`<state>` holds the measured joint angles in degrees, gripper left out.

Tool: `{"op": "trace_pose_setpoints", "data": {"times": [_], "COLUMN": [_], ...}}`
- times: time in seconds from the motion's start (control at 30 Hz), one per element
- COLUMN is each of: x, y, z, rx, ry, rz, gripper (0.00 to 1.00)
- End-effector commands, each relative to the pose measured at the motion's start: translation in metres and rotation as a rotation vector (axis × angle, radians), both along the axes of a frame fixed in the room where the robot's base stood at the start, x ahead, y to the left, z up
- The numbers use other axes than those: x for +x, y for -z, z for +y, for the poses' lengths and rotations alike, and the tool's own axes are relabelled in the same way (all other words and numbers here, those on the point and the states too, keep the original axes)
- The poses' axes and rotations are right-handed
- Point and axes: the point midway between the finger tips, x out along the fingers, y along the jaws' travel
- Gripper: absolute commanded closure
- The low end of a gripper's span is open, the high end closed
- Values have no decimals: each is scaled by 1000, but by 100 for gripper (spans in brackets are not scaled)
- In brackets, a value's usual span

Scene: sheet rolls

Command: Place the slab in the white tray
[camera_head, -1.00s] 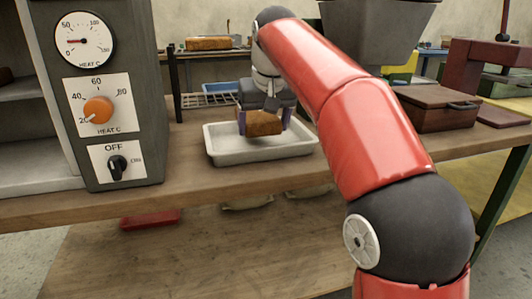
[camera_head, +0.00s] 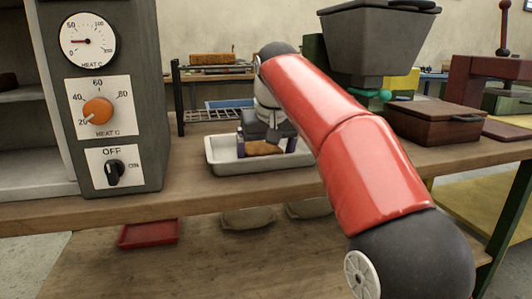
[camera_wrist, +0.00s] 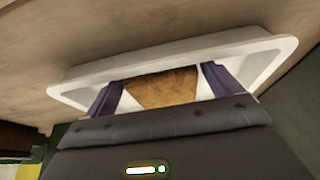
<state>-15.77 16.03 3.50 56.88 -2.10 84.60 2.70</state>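The slab (camera_head: 265,148) is a brown, rough-topped block. It sits low inside the white tray (camera_head: 222,167) on the wooden bench, with its lower part hidden by the tray's front wall. My gripper (camera_head: 266,147) reaches down over the tray with its purple fingers on either side of the slab. In the wrist view the slab (camera_wrist: 162,88) spans between the fingertips (camera_wrist: 162,76), which appear to touch its sides. The white tray (camera_wrist: 180,50) shows around them. Whether the slab rests on the tray floor is hidden.
A grey control box (camera_head: 105,100) with dials stands left of the tray. A wooden box (camera_head: 435,120) and a grey hopper (camera_head: 378,45) stand to the right. A red tray (camera_head: 148,233) and sacks lie on the shelf below.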

Motion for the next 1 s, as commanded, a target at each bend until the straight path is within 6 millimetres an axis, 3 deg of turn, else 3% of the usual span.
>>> {"op": "trace_pose_setpoints", "data": {"times": [0.43, 0.8, 1.0], "x": [-2, -28, -40], "y": [-9, -79, -106], "z": [-1, -8, -11], "rx": [0, 1, 0], "ry": [0, 0, 0], "rz": [-1, -3, -1], "gripper": [1, 1, 1]}}
